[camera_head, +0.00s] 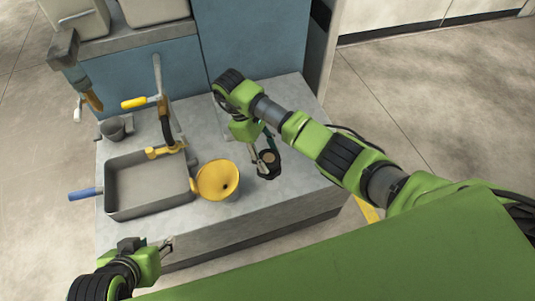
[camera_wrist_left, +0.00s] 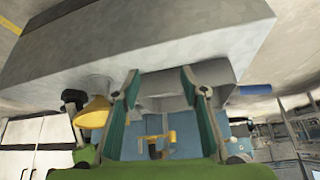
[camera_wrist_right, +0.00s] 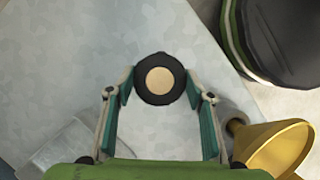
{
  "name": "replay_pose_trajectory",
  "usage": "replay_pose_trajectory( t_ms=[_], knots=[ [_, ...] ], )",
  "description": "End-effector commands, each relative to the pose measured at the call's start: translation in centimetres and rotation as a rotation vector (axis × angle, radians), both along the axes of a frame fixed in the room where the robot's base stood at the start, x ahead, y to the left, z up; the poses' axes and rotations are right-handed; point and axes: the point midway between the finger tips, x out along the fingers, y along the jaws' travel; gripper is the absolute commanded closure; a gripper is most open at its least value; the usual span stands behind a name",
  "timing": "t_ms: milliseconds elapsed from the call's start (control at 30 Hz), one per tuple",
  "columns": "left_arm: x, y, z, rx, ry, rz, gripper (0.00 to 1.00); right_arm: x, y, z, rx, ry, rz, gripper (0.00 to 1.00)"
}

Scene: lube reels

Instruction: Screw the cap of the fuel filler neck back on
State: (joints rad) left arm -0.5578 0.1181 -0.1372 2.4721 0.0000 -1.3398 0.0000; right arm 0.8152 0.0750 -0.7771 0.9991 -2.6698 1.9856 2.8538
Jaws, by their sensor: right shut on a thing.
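A dark round piece with a tan disc in its top (camera_head: 268,157), which looks like the cap on the fuel filler neck, is upright at the right part of the bench. It also shows in the right wrist view (camera_wrist_right: 159,79). My right gripper (camera_head: 262,161) reaches down to it, with one finger on either side, shut on its dark rim. I cannot tell how the cap sits on the neck, as the part below is mostly hidden. My left gripper (camera_head: 167,244) is open and empty off the bench's front left; its spread fingers show in the left wrist view (camera_wrist_left: 159,75).
A yellow funnel (camera_head: 216,180) stands left of the dark piece. The bench's front strip (camera_head: 225,235) is clear.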

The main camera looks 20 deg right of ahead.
Motion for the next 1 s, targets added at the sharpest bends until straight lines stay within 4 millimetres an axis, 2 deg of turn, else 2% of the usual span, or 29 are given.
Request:
replay_pose_trajectory(
  t_ms=[567, 800, 833, 867, 900, 1000],
  knots=[
    [-2.1, 0.6, -0.7, 0.019, 0.088, 0.008, 0.6, -0.1, -0.1, -0.1, 0.0, 0.003, -0.126, 0.75],
    [-2.2, 0.7, -0.8, 0.02, 0.094, 0.008, 0.6, -0.1, 0.0, -0.1, -0.001, 0.002, -0.136, 0.75],
    [-2.2, 0.7, -0.8, 0.02, 0.094, 0.008, 0.6, -0.1, 0.0, -0.1, -0.001, 0.002, -0.136, 0.47],
    [-2.2, 0.7, -0.8, 0.02, 0.094, 0.008, 0.6, -0.1, 0.0, -0.1, -0.001, 0.003, -0.135, 0.39],
    [-2.2, 0.7, -0.8, 0.019, 0.093, 0.008, 0.6, -0.1, 0.0, -0.1, -0.001, 0.003, -0.135, 0.32],
    [-2.2, 0.7, -0.8, 0.019, 0.093, 0.008, 0.6, -0.1, 0.0, -0.1, 0.0, 0.002, -0.135, 0.32]
  ],
)
